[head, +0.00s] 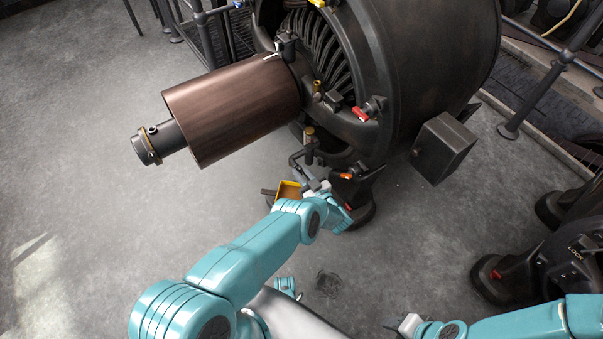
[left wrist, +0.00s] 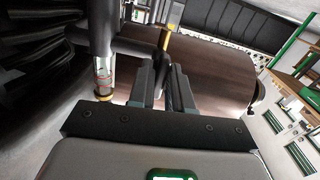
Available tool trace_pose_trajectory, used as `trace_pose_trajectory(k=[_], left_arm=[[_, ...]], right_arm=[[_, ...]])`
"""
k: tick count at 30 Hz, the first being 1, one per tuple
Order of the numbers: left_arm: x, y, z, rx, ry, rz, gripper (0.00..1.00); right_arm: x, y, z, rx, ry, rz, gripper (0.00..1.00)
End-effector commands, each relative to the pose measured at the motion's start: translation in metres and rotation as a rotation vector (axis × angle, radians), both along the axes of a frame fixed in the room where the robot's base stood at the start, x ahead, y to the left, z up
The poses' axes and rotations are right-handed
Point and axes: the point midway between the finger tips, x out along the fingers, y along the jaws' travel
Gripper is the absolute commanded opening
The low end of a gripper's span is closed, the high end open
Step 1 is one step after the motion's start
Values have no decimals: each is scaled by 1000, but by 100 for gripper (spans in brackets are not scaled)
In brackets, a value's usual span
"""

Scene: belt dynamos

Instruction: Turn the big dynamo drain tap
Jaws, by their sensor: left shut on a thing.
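The big dynamo (head: 435,60) is a large dark drum with a brown pulley (head: 235,110) at its left. Below its bearing hangs dark pipework with the drain tap (head: 309,177). My left gripper (head: 318,187) is at this pipework, and its tips are partly hidden in the head view. In the left wrist view its two fingers (left wrist: 162,88) are shut on a dark part of the drain tap (left wrist: 163,55). A glass tube with red and yellow (left wrist: 103,78) stands beside them. My right gripper (head: 408,323) is low in the head view, away from the dynamo; its jaws are unclear.
An orange-yellow tray (head: 288,190) sits close beside my left gripper. A red-handled fitting (head: 368,110) is higher on the dynamo, and a dark box (head: 445,146) juts from its side. Railings (head: 545,85) stand at right. The floor at left is clear.

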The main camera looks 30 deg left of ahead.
Motion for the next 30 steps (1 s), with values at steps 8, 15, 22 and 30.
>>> trace_pose_trajectory(k=[8, 15, 22, 30], left_arm=[[0, 0, -1, -58, -140, 2, 0], [0, 0, 0, -60, -145, 2, 0], [0, 0, 0, -60, -144, 2, 50], [-3, -8, 1, -60, -142, 0, 50]], right_arm=[[0, 0, -11, 0, 0, 0, 43], [0, 0, -10, 0, 0, 0, 43], [0, 0, -10, 0, 0, 0, 43], [0, 0, -8, 0, 0, 0, 43]])
